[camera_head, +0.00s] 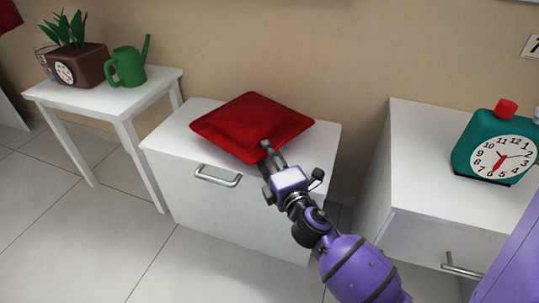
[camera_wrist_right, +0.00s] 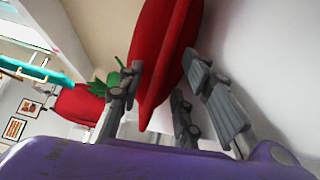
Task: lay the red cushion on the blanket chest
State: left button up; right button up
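The red cushion (camera_head: 248,122) is at the top of the white blanket chest (camera_head: 186,140), which has a metal handle on its front. The cushion looks roughly flat and within the edges of the chest's top; I cannot tell if its whole underside touches. My right gripper (camera_head: 267,150) is at the cushion's front corner, one finger over it. In the right wrist view the cushion (camera_wrist_right: 165,55) lies between the two fingers (camera_wrist_right: 163,72), which sit against both its faces. The lower finger is partly hidden in the head view. My left gripper is not in view.
At left, a small white table (camera_head: 120,98) holds a brown planter with a clock face (camera_head: 85,66) and a green watering can (camera_head: 128,67). At right, a white cabinet (camera_head: 420,150) carries a teal alarm clock (camera_head: 475,150). Tiled floor (camera_head: 70,240) is free in front.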

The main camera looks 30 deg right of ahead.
jog(key=shift+r, duration=0.15)
jog(key=s+a+p, duration=0.1)
jog(key=s+a, duration=0.1)
jog(key=s, duration=0.9)
jog(key=shift+s+a, duration=0.15)
jog(key=shift+s, duration=0.25)
jog(key=shift+f, duration=0.2)
jog(key=s+a+f+m+g+y, duration=0.1)
jog(key=s+f+m+g, duration=0.3)
jog(key=s+f, duration=0.6)
jog(key=s+a+f+m+g, duration=0.1)
jog(key=s+f+m+g, duration=0.3)
jog(key=s+f, duration=0.6)
jog(key=s+a+f+m+g+y, duration=0.1)
jog(key=s+a+m+g, duration=0.1)
jog(key=s, duration=1.1)
jog(key=s+a+f+m+g+y, duration=0.1)
jog(key=s+a+m, duration=0.4)
jog(key=s, duration=0.8)
jog(key=shift+f+m+g+y, duration=0.4)
jog(key=shift+f+m+g, duration=0.2)
jog(key=shift+g, duration=0.4)
jog(key=shift+p, duration=0.3)
